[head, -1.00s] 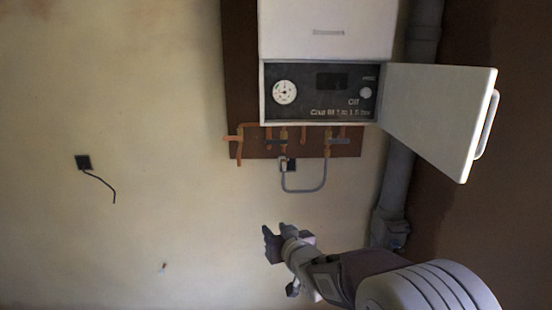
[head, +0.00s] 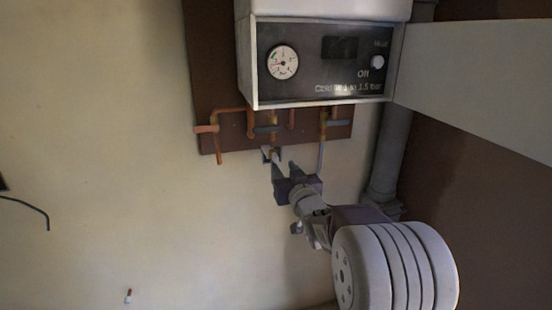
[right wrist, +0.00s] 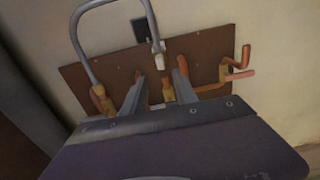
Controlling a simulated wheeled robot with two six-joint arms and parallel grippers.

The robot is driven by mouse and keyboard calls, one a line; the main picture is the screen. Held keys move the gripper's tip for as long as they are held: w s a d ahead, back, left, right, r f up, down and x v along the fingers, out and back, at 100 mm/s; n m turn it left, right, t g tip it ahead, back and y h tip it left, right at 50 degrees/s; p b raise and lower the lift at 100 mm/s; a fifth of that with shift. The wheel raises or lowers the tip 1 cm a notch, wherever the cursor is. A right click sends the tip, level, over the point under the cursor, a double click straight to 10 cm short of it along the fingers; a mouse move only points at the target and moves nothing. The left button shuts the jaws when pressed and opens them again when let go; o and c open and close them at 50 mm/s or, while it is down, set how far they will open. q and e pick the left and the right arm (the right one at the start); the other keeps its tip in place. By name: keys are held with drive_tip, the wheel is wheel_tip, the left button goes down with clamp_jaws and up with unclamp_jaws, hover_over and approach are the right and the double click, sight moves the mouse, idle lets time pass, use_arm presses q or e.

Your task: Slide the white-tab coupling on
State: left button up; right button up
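The white-tab coupling (right wrist: 158,58) is at the free end of a grey looped hose (right wrist: 86,12), in front of the wall near the pipe board's edge. It also shows, small, in the head view (head: 276,153), just beyond my fingertips. In the right wrist view the fingertips (right wrist: 160,76) flank the line to the coupling. My left gripper is out of view.
The boiler (head: 320,60) hangs above, its white door (head: 480,85) swung open to the right. Copper pipes (head: 235,109) run over a brown board (head: 205,75). A grey duct (head: 387,165) runs down the right. The plaster wall at left is mostly clear.

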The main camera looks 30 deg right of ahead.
sight(277, 160)
drive_tip(key=p+x, duration=0.1)
drive_tip(key=x, duration=0.7)
drive_tip(key=shift+a+f, duration=0.1)
drive_tip(key=shift+w+f, duration=0.1)
drive_tip(key=shift+w, duration=0.2)
clamp_jaws()
idle(0.7)
